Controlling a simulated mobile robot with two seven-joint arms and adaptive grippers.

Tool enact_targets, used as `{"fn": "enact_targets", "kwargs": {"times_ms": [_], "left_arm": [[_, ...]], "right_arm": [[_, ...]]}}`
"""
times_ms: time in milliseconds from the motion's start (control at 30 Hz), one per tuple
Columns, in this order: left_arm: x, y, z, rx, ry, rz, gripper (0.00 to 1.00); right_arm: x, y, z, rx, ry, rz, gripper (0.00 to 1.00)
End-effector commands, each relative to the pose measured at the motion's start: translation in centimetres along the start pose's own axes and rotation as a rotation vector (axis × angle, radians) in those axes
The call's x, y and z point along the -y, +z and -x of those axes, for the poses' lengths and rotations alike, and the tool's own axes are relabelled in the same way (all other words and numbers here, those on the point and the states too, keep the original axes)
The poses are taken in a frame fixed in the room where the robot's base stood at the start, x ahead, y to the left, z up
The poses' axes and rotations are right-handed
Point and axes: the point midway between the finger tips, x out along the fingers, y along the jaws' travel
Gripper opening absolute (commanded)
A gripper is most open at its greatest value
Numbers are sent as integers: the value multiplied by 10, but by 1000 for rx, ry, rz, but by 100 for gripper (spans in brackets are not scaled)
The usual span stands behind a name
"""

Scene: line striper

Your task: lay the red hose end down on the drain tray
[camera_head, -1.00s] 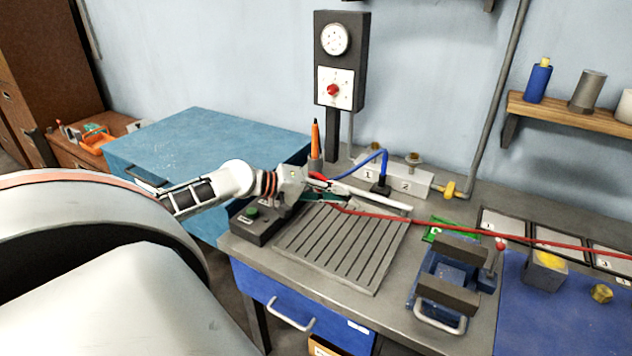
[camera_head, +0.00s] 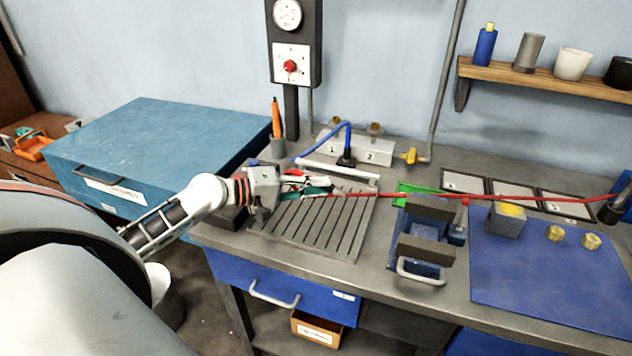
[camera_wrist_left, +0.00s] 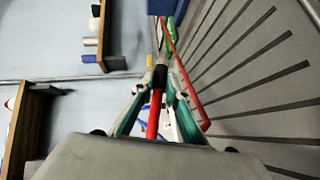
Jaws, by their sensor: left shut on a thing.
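The drain tray (camera_head: 318,226) is a grey slotted plate on the bench; it fills the right of the left wrist view (camera_wrist_left: 250,62). My left gripper (camera_head: 316,190) is above the tray's back part, its teal fingers shut on the red hose end. The red hose (camera_head: 430,197) runs right from the gripper to a dark fitting at the right picture edge. In the left wrist view, the hose (camera_wrist_left: 154,113) shows between the fingers (camera_wrist_left: 158,106), with a black piece just beyond them. The gap between hose end and tray is hard to judge. My right gripper is out of view.
A white bar (camera_head: 338,171) lies behind the tray, near the numbered block (camera_head: 365,150) with the blue hose. A blue vise-like fixture (camera_head: 425,235) stands right of the tray. A pen cup (camera_head: 278,147) stands behind left. The blue mat (camera_head: 545,260) has free room.

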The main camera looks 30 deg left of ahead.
Motion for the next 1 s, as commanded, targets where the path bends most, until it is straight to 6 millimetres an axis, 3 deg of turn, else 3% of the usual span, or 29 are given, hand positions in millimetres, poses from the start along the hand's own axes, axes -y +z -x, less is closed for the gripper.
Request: {"fn": "enact_targets", "kwargs": {"times_ms": [200, 400, 900, 933, 1000], "left_arm": [[27, 5, -6, -1, 0, 0, 0], [42, 7, -9, 0, 1, 1, 0], [48, 8, -10, 0, 0, 0, 0], [48, 8, -10, 0, 0, 0, 17], [48, 8, -10, 0, 0, 0, 34]], "right_arm": [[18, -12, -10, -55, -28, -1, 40], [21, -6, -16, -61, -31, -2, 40], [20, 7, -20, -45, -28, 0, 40], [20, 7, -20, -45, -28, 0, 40], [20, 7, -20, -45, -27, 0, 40]]}}
